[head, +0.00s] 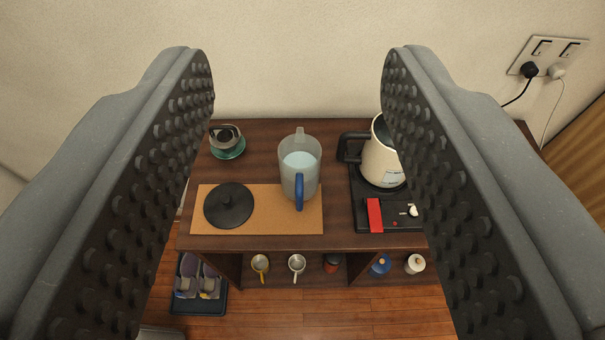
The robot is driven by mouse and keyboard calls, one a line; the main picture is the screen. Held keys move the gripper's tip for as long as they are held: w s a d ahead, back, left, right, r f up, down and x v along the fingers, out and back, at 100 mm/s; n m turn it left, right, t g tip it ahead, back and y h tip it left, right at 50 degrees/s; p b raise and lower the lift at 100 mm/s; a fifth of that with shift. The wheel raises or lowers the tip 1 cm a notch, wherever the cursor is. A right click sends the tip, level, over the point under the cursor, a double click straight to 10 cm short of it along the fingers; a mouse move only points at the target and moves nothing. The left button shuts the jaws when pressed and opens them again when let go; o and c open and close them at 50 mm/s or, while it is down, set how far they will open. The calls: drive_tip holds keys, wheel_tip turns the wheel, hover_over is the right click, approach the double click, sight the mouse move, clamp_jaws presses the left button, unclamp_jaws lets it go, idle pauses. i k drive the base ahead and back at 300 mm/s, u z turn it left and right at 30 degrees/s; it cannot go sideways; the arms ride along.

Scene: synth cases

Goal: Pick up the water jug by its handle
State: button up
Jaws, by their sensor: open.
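The water jug (312,172) is clear with pale water in it and stands upright on the wooden cabinet top, at the back right of a cork mat (262,222). Its blue handle (299,192) faces me, and its spout points to the wall. My gripper (298,70) is open, with its two wide studded grey fingers at the left and right of the picture. The jug shows in the gap between them, apart from both. Nothing is held.
A black lid (229,205) lies on the mat left of the jug. A cream kettle (379,160) stands on a black base (375,216) at right, partly behind the right finger. A teal-based glass item (227,143) stands back left.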

sight(300, 154)
drive_tip(key=u, duration=1.65)
drive_tip(key=k, duration=1)
drive_tip(key=z, duration=0.6)
drive_tip(key=i, duration=1.35)
